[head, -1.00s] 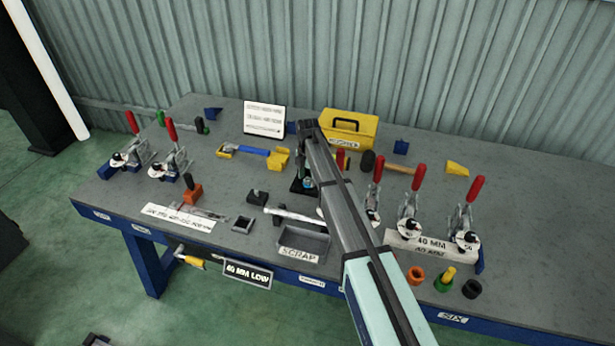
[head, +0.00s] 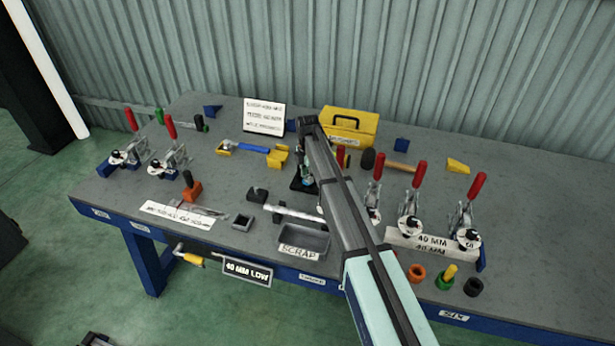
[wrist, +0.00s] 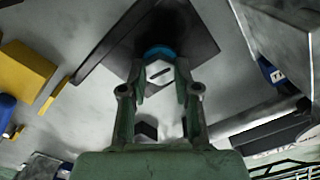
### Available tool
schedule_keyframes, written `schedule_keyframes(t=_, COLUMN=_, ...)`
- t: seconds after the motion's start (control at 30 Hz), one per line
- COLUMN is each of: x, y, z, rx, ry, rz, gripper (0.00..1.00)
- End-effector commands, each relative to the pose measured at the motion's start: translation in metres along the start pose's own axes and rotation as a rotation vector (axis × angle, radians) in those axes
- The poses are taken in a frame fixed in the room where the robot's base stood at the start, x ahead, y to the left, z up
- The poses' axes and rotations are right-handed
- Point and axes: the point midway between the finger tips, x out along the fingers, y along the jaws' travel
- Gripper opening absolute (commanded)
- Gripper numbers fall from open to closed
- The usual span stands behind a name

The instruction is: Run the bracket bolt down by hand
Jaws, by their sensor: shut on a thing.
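The bracket bolt shows in the wrist view as a silver hex head (wrist: 159,71) with a dark slot mark and a blue ring (wrist: 158,51) behind it. The bolt stands at a dark bracket plate (wrist: 196,38). My gripper (wrist: 161,78) has its two green-grey fingers closed on either side of the hex head. In the head view the dark bracket (head: 297,184) sits mid-bench, partly behind my arm. My gripper and the bolt are mostly hidden there. How deep the bolt sits cannot be told.
Red-handled toggle clamps (head: 410,208) stand close to the right of my arm, with more at the bench's left. A grey scrap tray (head: 305,238) lies in front of the bracket. A yellow box (head: 350,126) stands behind. A hammer (head: 392,165) lies to the right.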

Motion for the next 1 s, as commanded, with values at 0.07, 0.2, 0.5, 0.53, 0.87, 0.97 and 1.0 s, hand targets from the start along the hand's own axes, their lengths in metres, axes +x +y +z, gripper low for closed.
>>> schedule_keyframes(t=0.07, x=0.0022, y=-0.0001, z=0.0001, rx=0.059, ry=0.000, rz=0.000, gripper=0.00)
schedule_keyframes(t=0.2, x=0.0027, y=0.0000, z=0.0001, rx=0.182, ry=0.000, rz=0.000, gripper=0.00)
schedule_keyframes(t=0.5, x=0.0014, y=0.0003, z=0.0002, rx=0.464, ry=0.000, rz=0.001, gripper=0.00)
schedule_keyframes(t=0.53, x=0.0012, y=0.0003, z=0.0003, rx=0.490, ry=0.000, rz=0.001, gripper=0.00)
schedule_keyframes(t=0.87, x=-0.0001, y=0.0006, z=0.0005, rx=0.722, ry=0.000, rz=0.001, gripper=0.00)
schedule_keyframes(t=0.97, x=-0.0005, y=0.0007, z=0.0006, rx=0.765, ry=0.000, rz=0.002, gripper=0.00)
schedule_keyframes(t=1.0, x=-0.0007, y=0.0007, z=0.0006, rx=0.780, ry=0.000, rz=0.002, gripper=0.00)
